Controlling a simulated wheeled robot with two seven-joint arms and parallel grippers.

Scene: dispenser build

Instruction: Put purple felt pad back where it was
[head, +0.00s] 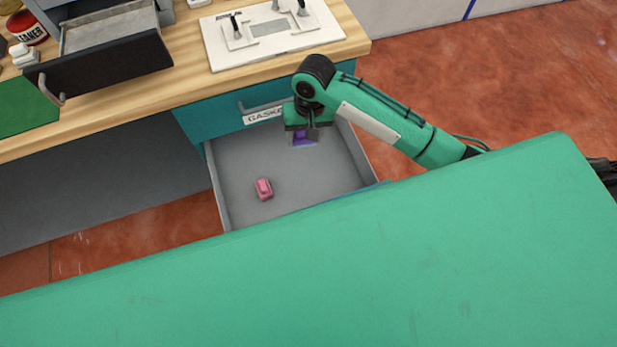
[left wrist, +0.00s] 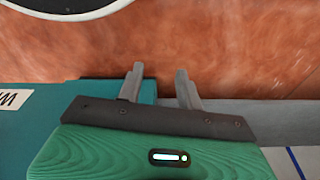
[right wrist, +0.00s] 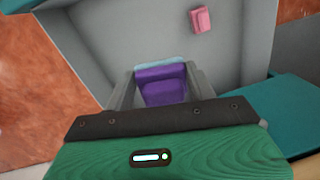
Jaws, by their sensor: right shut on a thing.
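The purple felt pad (right wrist: 162,86) is between the two fingers of my right gripper (right wrist: 158,80), which is shut on it. In the head view, a little purple of the pad (head: 304,138) shows under my right gripper (head: 303,128), inside the open grey drawer (head: 235,162) at its back right. A pale blue edge shows beyond the pad in the right wrist view; I cannot tell whether it belongs to it. I cannot tell whether the pad touches the drawer floor. My left gripper (left wrist: 160,78) is open and empty, above reddish floor.
A pink block (head: 263,189) lies in the drawer, apart from the pad. The drawer's front is partly hidden by a large green surface. A wooden counter (head: 190,88) above holds a white panel with levers (head: 270,30) and a dark open drawer unit (head: 105,68).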

